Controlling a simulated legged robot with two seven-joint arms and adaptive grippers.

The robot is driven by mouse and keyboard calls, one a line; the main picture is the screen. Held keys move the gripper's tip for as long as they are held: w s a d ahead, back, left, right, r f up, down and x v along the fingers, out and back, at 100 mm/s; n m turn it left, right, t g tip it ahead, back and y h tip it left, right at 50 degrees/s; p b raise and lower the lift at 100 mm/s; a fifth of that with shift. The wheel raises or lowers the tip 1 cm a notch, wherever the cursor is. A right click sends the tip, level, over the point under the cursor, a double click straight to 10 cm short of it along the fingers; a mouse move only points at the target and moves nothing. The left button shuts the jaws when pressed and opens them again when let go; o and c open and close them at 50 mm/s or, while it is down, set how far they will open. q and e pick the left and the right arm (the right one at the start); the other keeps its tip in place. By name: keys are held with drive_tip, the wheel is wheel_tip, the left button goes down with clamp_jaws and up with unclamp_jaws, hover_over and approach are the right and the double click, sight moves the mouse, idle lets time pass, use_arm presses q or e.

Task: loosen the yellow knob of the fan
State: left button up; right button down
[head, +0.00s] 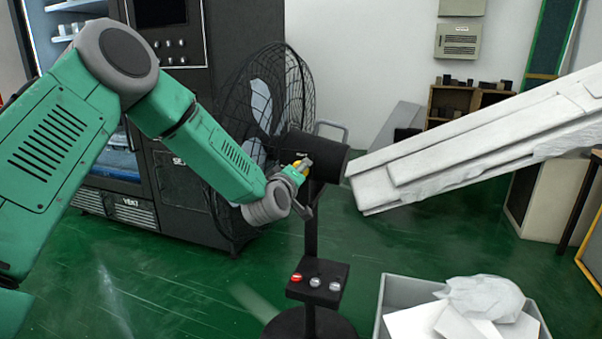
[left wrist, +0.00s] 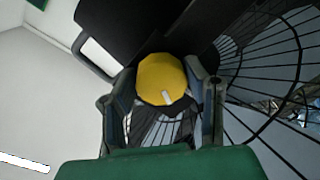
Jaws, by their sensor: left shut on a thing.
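The black stand fan (head: 318,155) is in the middle of the head view, with its wire cage (head: 262,90) to the left of its motor housing. The yellow knob (head: 301,167) is on the fan's side, mostly hidden by my left gripper (head: 304,172). In the left wrist view the knob (left wrist: 162,79) is a round yellow disc with a pale mark near its lower edge. The fingers of my left gripper (left wrist: 165,92) stand on both sides of it, shut on it. My right gripper is not seen in either view.
A black vending machine (head: 185,120) stands behind the fan at left. The fan's control box (head: 318,283) is low on its pole. A grey bin (head: 385,295) with white crumpled material is at lower right. A long white slab-like object (head: 470,140) reaches in from the right, close to the motor housing.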

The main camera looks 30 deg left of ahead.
use_arm(q)
drive_tip(key=n, duration=0.3)
drive_tip(key=n+b, duration=0.1)
drive_tip(key=n, duration=0.1)
drive_tip(key=shift+a, duration=0.3)
drive_tip(key=shift+n, duration=0.3)
drive_tip(key=o, duration=1.1)
drive_tip(key=shift+s+a, duration=0.1)
drive_tip(key=shift+s, duration=0.05)
drive_tip(key=shift+o, duration=0.2)
drive_tip(key=shift+a+f, duration=0.1)
drive_tip(key=v, duration=1.2)
drive_tip(key=shift+a, duration=0.25)
